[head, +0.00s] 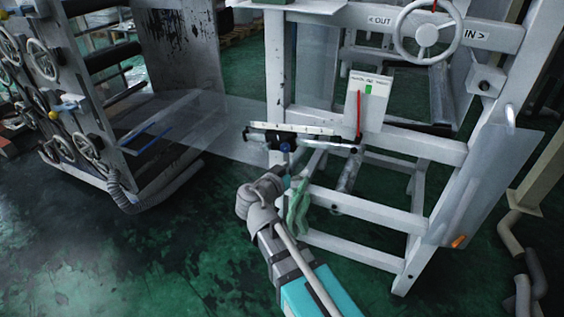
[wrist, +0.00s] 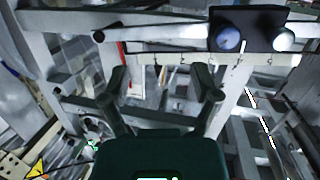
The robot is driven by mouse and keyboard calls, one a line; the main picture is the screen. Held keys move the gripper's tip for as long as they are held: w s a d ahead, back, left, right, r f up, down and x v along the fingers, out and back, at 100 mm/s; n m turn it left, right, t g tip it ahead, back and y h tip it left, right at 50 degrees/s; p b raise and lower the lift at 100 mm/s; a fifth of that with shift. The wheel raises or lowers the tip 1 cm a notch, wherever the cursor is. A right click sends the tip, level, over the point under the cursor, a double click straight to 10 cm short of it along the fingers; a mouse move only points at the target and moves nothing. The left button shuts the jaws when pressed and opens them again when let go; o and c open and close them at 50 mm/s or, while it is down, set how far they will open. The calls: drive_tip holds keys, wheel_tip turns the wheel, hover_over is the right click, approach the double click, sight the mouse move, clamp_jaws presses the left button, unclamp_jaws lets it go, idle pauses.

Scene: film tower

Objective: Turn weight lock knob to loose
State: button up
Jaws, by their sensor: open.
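The weight lock knob (head: 285,147) is a small blue round knob on the dark weight block on the scaled lever bar (head: 300,128). In the wrist view the knob (wrist: 226,38) shows at the upper right, on the black block (wrist: 248,28). My gripper (wrist: 165,85) is open, with its two dark fingers apart and nothing between them. The knob lies beyond and to the right of the fingertips, apart from them. In the head view my gripper is just below the knob and partly hidden by my wrist. I cannot make out the knob's setting.
A white machine frame (head: 370,207) surrounds the bar. A panel with a red pointer and green mark (head: 369,99) stands right of it. A green cloth-like item (head: 298,205) hangs close to my wrist. A handwheel (head: 427,33) is above. Green floor (head: 190,250) lies open at left.

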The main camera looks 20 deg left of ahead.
drive_tip(key=t+y+b, duration=0.2)
drive_tip(key=b, duration=0.1)
approach(284, 149)
drive_tip(key=s, duration=0.3)
drive_tip(key=shift+s+a+f+n+t+y, duration=0.1)
drive_tip(key=shift+s+f+n+t+y, duration=0.15)
drive_tip(key=shift+f+n+t+y, duration=0.05)
drive_tip(key=shift+w, duration=0.15)
drive_tip(key=shift+w+d, duration=0.25)
drive_tip(key=shift+w, duration=2)
drive_tip(key=shift+w+d, duration=0.25)
drive_tip(key=shift+w, duration=2)
drive_tip(key=shift+w+d, duration=0.3)
drive_tip(key=shift+w, duration=1.95)
